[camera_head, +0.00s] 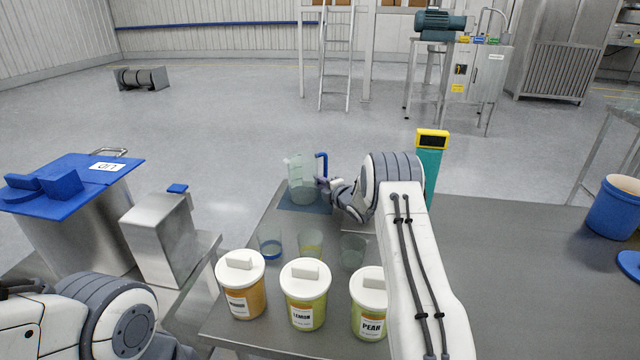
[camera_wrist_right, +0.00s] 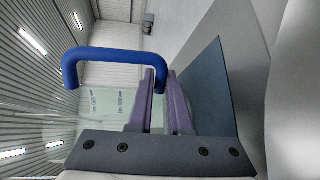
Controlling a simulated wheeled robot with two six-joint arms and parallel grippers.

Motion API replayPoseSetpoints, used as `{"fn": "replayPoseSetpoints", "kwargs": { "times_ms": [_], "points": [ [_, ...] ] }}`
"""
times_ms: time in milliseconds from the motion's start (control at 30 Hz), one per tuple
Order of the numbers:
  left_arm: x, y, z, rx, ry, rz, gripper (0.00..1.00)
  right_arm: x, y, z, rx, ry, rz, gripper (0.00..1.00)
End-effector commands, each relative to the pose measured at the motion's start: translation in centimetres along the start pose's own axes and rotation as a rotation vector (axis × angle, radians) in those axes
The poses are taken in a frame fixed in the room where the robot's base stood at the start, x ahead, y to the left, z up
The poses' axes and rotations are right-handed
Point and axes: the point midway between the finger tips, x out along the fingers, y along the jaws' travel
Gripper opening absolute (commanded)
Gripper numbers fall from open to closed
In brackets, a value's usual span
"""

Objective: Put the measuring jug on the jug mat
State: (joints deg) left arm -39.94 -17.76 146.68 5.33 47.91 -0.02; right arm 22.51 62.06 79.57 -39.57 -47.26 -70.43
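The measuring jug (camera_head: 300,183) is clear and greenish, with a blue handle (camera_head: 321,164) on its right side. It stands upright over the dark blue jug mat (camera_head: 287,206) at the table's far left corner; whether its base touches the mat is hard to tell. My right gripper (camera_head: 323,183) is at the lower end of the handle. In the right wrist view my purple fingers (camera_wrist_right: 160,72) sit close together at the handle's end, with the handle bar (camera_wrist_right: 110,57) running left from them. They appear closed on it. My left gripper is out of view.
Several small beakers (camera_head: 311,243) and white-lidded tubs (camera_head: 304,293) stand nearer on the table. A teal post with a yellow top (camera_head: 432,140) is behind my right arm. A blue tub (camera_head: 615,207) stands at right; the table's middle right is clear.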

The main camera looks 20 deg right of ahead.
Motion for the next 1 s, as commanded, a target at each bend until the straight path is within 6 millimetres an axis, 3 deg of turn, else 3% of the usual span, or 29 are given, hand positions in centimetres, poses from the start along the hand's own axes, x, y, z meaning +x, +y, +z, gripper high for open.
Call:
{"fn": "replayPoseSetpoints", "kwargs": {
  "times_ms": [33,67,533,1000],
  "points": [
    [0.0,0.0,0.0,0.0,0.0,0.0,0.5,0.0,0.0,0.0,0.0,0.0,-0.001,0.35],
    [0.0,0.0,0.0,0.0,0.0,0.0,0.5,0.0,0.0,0.0,0.0,0.0,-0.001,0.46],
    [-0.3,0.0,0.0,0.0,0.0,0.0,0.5,-0.5,0.2,0.1,0.001,-0.001,-0.003,0.46],
    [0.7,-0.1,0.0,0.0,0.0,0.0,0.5,-9.0,0.2,0.1,0.001,-0.003,-0.003,0.46]
  ]
}}
